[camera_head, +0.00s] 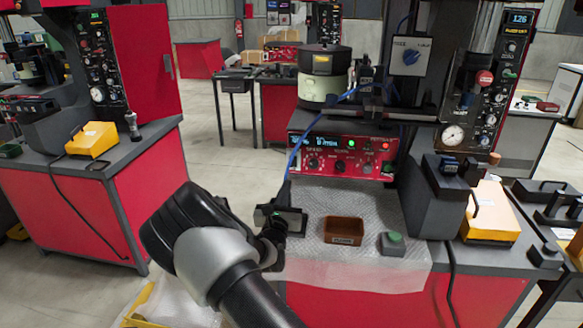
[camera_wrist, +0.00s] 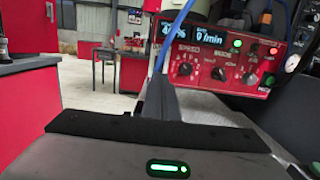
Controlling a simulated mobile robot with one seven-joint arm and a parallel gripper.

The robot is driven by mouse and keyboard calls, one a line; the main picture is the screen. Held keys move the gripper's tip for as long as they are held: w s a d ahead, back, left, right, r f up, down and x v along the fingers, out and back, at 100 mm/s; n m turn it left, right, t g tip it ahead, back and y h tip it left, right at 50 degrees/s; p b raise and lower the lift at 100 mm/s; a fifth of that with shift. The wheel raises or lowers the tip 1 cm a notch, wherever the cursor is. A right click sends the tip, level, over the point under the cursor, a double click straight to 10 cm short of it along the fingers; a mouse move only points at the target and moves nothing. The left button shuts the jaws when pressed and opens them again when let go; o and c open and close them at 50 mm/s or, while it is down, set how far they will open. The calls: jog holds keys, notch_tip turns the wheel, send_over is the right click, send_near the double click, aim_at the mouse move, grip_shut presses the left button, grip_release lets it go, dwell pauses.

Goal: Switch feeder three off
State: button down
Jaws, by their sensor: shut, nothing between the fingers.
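A red feeder control box (camera_head: 343,155) stands at the back of the middle bench, below a bowl feeder (camera_head: 324,75). In the wrist view the box (camera_wrist: 220,65) shows a lit display, several black knobs, a lit green lamp (camera_wrist: 237,43), a red lamp (camera_wrist: 273,50) and a green switch (camera_wrist: 268,80) at its lower right. I cannot read a feeder number. My gripper (camera_head: 284,193) is shut and empty, in front of the box's left end and apart from it. In the wrist view its fingers (camera_wrist: 163,90) point toward the lower left of the box.
A blue cable (camera_head: 305,135) hangs past the box's left end, close to my fingers. A brown tray (camera_head: 343,230) and a grey block with a green button (camera_head: 392,243) sit on the bubble-wrap mat (camera_head: 340,265). A dark machine column (camera_head: 430,190) stands to the right.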

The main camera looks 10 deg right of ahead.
aim_at(292, 159)
jog(key=b+x, duration=0.1)
jog(key=x, duration=1)
jog(key=shift+w+d, duration=0.1)
jog(key=shift+w, duration=0.2)
jog(key=shift+w+r, duration=0.1)
jog(key=shift+r, duration=0.05)
